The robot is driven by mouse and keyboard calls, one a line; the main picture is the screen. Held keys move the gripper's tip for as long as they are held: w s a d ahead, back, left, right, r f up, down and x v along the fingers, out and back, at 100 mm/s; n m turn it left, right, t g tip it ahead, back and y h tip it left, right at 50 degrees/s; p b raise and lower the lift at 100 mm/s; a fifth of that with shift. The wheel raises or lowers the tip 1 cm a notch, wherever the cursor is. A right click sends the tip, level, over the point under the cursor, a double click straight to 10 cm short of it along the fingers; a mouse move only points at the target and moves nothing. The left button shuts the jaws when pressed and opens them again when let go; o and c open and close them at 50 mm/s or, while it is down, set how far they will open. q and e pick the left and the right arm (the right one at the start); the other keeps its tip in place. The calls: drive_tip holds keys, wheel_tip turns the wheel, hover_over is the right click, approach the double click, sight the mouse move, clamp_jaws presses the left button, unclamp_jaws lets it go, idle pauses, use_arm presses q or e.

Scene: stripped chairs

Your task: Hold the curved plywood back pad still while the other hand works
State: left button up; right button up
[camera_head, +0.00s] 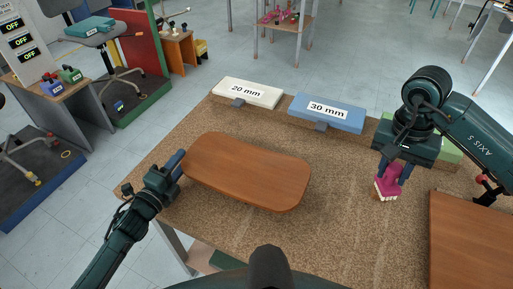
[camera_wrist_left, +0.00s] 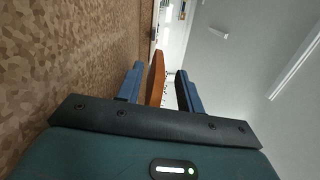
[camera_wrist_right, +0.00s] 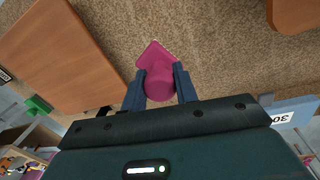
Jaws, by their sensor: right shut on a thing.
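The curved plywood back pad (camera_head: 250,171) lies on the cork-like tabletop in the head view, its left end at my left gripper (camera_head: 177,166). In the left wrist view the pad (camera_wrist_left: 156,78) shows edge-on between the two blue fingers, with a visible gap on each side, so the left gripper is open around it. My right gripper (camera_head: 394,168) is shut on the handle of a magenta brush (camera_head: 386,187) with pale bristles, right of the pad and apart from it. The magenta handle (camera_wrist_right: 159,82) is between the fingers in the right wrist view.
A white block marked 20 mm (camera_head: 248,93) and a blue block marked 30 mm (camera_head: 327,112) sit along the table's far edge. A green block (camera_head: 451,152) is partly behind my right arm. A brown wooden panel (camera_head: 470,240) lies at right. Bare tabletop (camera_head: 340,215) separates pad and panel.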

use_arm(q)
drive_tip(key=shift+x, duration=1.05)
drive_tip(key=shift+c, duration=0.6)
clamp_jaws()
